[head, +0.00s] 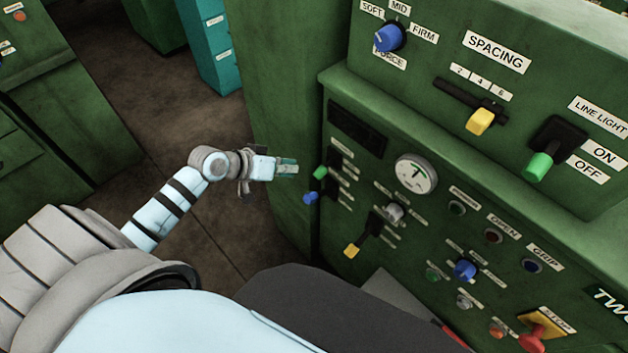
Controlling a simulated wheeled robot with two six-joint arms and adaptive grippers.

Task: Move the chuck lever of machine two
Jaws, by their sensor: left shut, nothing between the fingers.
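Machine two's green panel (400,270), with a cut-off plate starting "TW" (612,302), fills the right side. Its lower left part has a small green-tipped lever (320,172), a blue-tipped lever (310,197) and a yellow-tipped lever (352,250) on a dark plate. Their labels are too small to read, so I cannot tell which is the chuck lever. My left gripper (288,168) is shut and empty, pointing right, just left of the green and blue tips in the picture. Contact cannot be told. My right gripper is not in view.
The upper box carries a blue force knob (389,37), a yellow spacing lever (480,121) and a green line light lever (538,166). Below are a gauge (416,174), several buttons and a red stop control (533,338). Brown floor lies open behind my left arm; green cabinets stand at left.

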